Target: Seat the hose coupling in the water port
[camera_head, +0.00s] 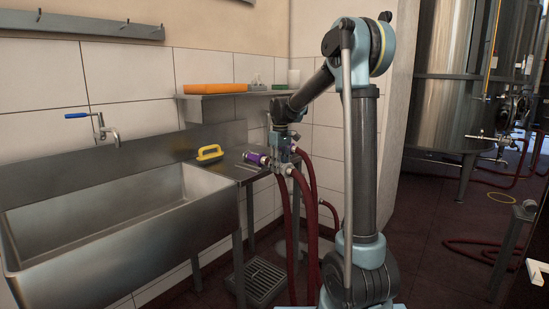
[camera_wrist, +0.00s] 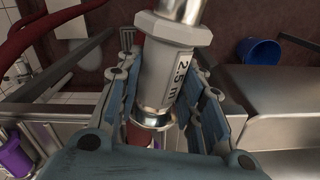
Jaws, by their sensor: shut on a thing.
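The hose coupling (camera_wrist: 172,66) is a pale grey metal fitting marked "2.5 m" with a bright metal end, seen in the wrist view. My gripper (camera_wrist: 163,75) is shut on it, one finger along each side. In the head view my gripper (camera_head: 281,150) is above the right end of the metal side table, with dark red hoses (camera_head: 289,215) hanging below it. The coupling is small and partly hidden there. I cannot pick out the water port with certainty in either view.
A purple-banded fitting (camera_head: 256,158) lies left of my gripper, near a yellow-handled brush (camera_head: 209,153). A steel sink (camera_head: 120,220) stands at left, under a blue-handled tap (camera_head: 98,124). A shelf (camera_head: 230,95) is behind. The wrist view shows a blue bucket (camera_wrist: 258,52).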

